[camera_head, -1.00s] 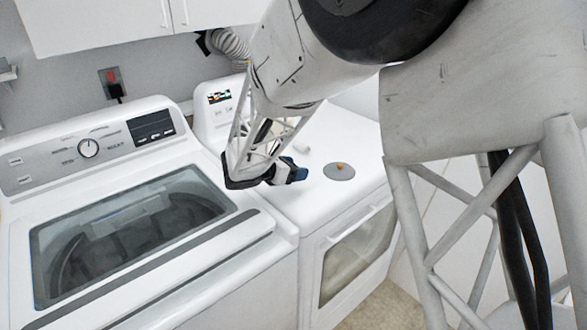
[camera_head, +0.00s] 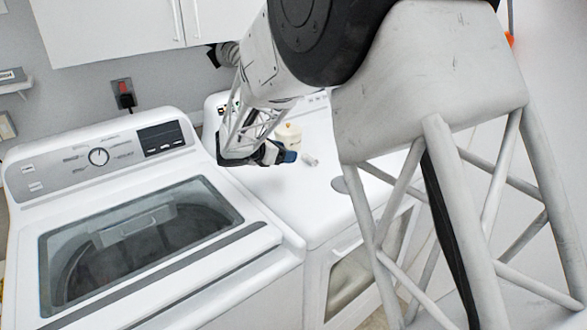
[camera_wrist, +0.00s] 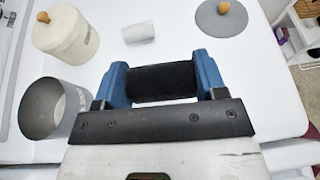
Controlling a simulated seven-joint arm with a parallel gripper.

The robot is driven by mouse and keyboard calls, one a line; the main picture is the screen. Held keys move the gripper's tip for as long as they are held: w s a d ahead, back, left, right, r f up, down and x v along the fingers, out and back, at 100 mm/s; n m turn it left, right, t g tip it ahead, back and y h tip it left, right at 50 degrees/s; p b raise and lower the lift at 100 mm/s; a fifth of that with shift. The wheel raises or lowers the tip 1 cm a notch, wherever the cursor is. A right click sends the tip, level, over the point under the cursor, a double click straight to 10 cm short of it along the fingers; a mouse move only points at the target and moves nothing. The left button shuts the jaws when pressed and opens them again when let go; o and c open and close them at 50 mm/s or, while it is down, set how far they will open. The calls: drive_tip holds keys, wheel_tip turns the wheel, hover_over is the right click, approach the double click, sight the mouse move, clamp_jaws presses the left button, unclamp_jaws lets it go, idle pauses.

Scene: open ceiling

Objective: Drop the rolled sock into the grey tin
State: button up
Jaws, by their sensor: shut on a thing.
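My gripper (camera_wrist: 161,68) has blue fingers shut on a black rolled sock (camera_wrist: 162,82), held crosswise between them. In the head view my gripper (camera_head: 276,154) is over the left part of the white dryer top, and the sock is hard to make out there. The grey tin (camera_wrist: 42,120) stands upright and open-topped at the left of the wrist view, just left of my gripper, apart from it. The tin is hidden behind my arm in the head view.
A cream canister (camera_wrist: 72,42) with a wooden knob stands beyond the tin. A white roll (camera_wrist: 138,32) lies ahead of my gripper, and a grey disc (camera_wrist: 221,20) with a wooden knob lies to the right. The washer (camera_head: 150,255) is left of the dryer (camera_head: 300,205).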

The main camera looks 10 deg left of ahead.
drive_tip(key=w+a+r, duration=0.4)
drive_tip(key=w+a, duration=0.2)
drive_tip(key=w, duration=0.1)
drive_tip(key=w+a+r, duration=0.4)
drive_tip(key=w+a, duration=0.2)
drive_tip(key=w, duration=0.2)
drive_tip(key=shift+w, duration=0.15)
drive_tip(key=shift+f, duration=0.1)
drive_tip(key=shift+f, duration=2.9)
drive_tip(key=o, duration=1)
drive_tip(key=shift+v, duration=3.95)
